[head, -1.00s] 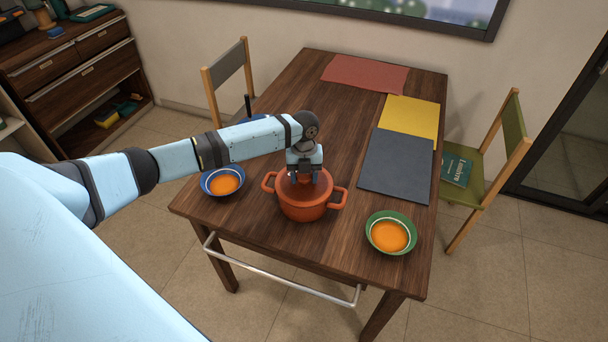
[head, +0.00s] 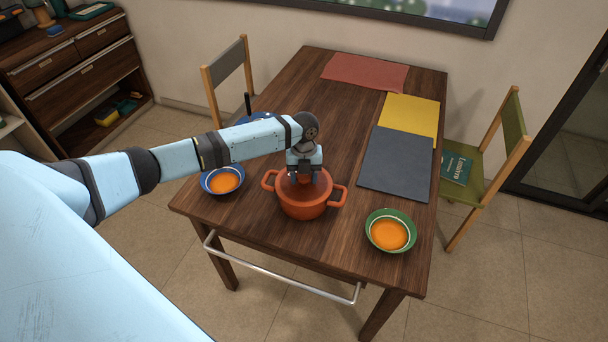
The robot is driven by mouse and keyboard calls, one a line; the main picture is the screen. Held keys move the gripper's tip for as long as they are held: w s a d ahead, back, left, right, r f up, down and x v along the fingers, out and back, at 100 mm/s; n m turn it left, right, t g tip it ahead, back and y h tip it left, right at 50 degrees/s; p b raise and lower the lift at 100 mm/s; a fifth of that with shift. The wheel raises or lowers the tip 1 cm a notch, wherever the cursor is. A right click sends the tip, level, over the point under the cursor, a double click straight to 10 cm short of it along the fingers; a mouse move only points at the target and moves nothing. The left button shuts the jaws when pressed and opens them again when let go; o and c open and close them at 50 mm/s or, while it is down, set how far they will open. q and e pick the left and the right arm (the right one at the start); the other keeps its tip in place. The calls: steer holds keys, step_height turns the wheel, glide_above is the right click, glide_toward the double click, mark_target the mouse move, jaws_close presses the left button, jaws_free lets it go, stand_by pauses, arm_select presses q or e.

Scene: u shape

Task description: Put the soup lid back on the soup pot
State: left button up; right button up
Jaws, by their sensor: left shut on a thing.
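The orange-red soup pot (head: 304,209) with two side handles stands upright on the wooden table, between the two soup bowls. The soup lid (head: 289,187), of the same orange-red colour, lies over the pot's opening and looks level; I cannot tell if it is fully seated. My left gripper (head: 304,179) points straight down over the pot and is shut on the lid's knob, which the fingers partly hide. My right gripper is not in view.
A blue bowl (head: 207,184) of orange soup is left of the pot, and a green bowl (head: 373,229) is right of it. A dark mat (head: 395,163), yellow mat (head: 412,118) and red cloth (head: 364,74) lie farther back. Chairs flank the table (head: 270,247).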

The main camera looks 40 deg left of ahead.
arm_select(q)
steer(key=o, duration=1.1)
steer(key=shift+r+p, duration=2.85)
steer(key=shift+r, duration=0.35)
steer(key=shift+r+p, duration=0.7)
steer(key=shift+r, duration=0.15)
